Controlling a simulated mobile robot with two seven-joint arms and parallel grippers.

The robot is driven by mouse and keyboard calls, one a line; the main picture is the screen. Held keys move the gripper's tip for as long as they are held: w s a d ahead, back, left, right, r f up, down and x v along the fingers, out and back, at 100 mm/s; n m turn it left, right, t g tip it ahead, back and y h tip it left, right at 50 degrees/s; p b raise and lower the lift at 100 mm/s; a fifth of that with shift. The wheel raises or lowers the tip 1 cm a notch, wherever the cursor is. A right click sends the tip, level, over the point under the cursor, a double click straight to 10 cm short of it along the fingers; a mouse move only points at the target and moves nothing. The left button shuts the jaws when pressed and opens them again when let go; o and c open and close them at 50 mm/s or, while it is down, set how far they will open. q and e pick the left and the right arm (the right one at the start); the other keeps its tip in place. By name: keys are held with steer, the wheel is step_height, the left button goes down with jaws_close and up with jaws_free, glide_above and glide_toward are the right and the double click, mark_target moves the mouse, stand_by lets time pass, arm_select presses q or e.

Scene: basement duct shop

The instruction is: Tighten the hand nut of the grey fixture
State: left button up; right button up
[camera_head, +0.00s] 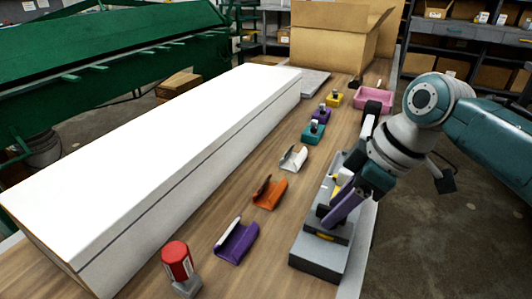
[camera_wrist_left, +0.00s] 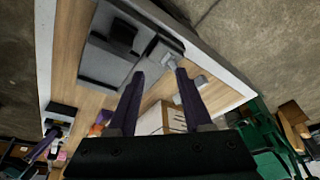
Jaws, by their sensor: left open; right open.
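A long grey fixture (camera_head: 320,257) stands along the right side of the bench, with a dark upper block and small yellow and white parts. My right gripper (camera_head: 335,211) has its purple fingers low over it and is open; whether they touch it is unclear. The arm hides part of the fixture. In the left wrist view, my left gripper (camera_wrist_left: 161,72) is open, its purple fingertips just short of a small light grey part beside a grey block (camera_wrist_left: 100,62) with a black piece on top. I cannot tell which part is the hand nut.
A long white box (camera_head: 150,140) fills the bench's left side. Between it and the fixture stand a red cylinder (camera_head: 177,261), a purple holder (camera_head: 237,242), an orange holder (camera_head: 270,193) and a white holder (camera_head: 293,158). A pink bin (camera_head: 374,99) and cardboard box (camera_head: 335,45) stand farther back.

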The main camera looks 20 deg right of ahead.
steer(key=shift+f, duration=0.1)
jaws_close()
stand_by(0.3)
